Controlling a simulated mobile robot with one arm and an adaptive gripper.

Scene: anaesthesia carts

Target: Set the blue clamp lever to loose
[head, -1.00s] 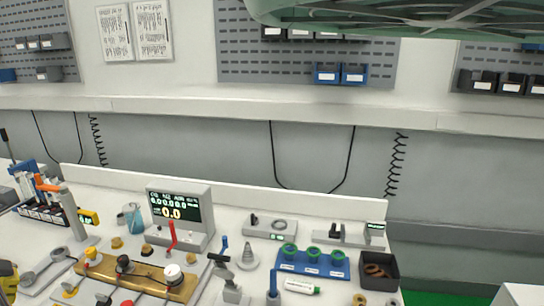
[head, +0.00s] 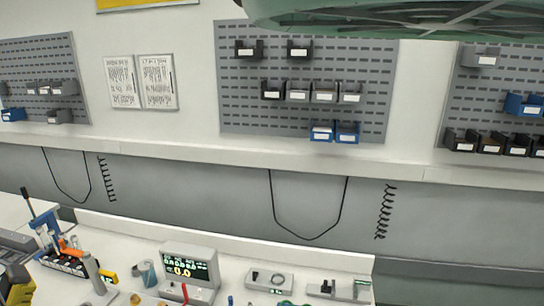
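I cannot make out the blue clamp lever for certain. Only a small blue tip (head: 230,299) shows at the bottom edge of the head view, and the frame cuts off what it belongs to. A blue upright tool (head: 42,222) stands in a rack at the left end of the bench; I cannot tell whether it is a clamp. My gripper is not in view.
A grey display unit (head: 190,268) with a red lever (head: 185,293) stands on the white bench (head: 235,262). Small grey devices (head: 268,281) sit to its right. Pegboards (head: 300,115) with bins (head: 321,132) hang on the wall behind.

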